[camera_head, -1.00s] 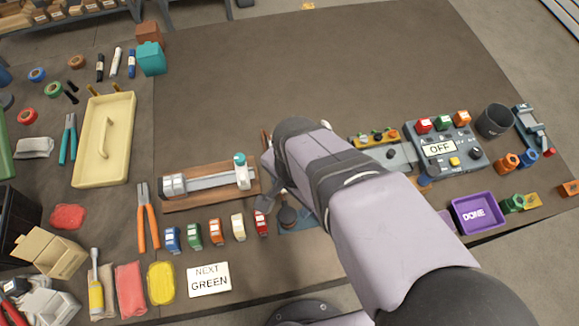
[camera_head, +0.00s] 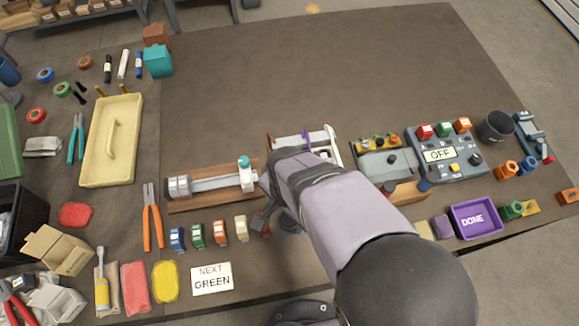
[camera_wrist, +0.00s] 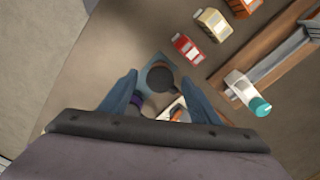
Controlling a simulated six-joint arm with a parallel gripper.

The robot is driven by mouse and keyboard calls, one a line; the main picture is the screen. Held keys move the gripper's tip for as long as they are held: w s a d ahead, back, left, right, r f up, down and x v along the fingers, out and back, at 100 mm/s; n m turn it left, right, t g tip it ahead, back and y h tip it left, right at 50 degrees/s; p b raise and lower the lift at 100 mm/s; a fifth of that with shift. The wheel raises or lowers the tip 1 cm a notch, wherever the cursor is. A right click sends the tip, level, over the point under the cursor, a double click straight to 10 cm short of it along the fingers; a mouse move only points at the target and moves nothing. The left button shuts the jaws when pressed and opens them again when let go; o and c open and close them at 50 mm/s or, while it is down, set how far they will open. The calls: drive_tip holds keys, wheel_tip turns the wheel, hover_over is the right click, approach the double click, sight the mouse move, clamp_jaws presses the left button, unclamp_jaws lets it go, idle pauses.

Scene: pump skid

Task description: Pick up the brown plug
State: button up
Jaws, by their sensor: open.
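A dark brown, round-topped piece (camera_wrist: 161,76) stands on a light blue plate (camera_wrist: 151,64) in the wrist view; it looks like the brown plug, though its colour is dull. My gripper (camera_wrist: 158,80) is open, with one blue-grey finger on each side of this piece. I cannot tell whether either finger touches it. In the head view my arm covers most of this spot, and only a grey finger (camera_head: 262,221) shows beside the row of small blocks.
Red (camera_wrist: 187,48) and cream (camera_wrist: 211,23) blocks stand close by. A wooden fixture with a teal-capped part (camera_head: 243,161) is beside the arm. A grey control box reading OFF (camera_head: 445,150) and a purple DONE tray (camera_head: 477,236) are at right. The mat's back is clear.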

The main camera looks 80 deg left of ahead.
drive_tip(key=shift+f+p, duration=0.3)
drive_tip(key=shift+f, duration=1.15)
drive_tip(key=shift+c, duration=0.3)
drive_tip(key=c, duration=1.2)
drive_tip(key=shift+r, duration=0.1)
wheel_tip(320, 180, up, 10)
drive_tip(key=b, duration=0.2)
drive_tip(key=shift+b, duration=0.3)
drive_tip(key=shift+a, duration=0.15)
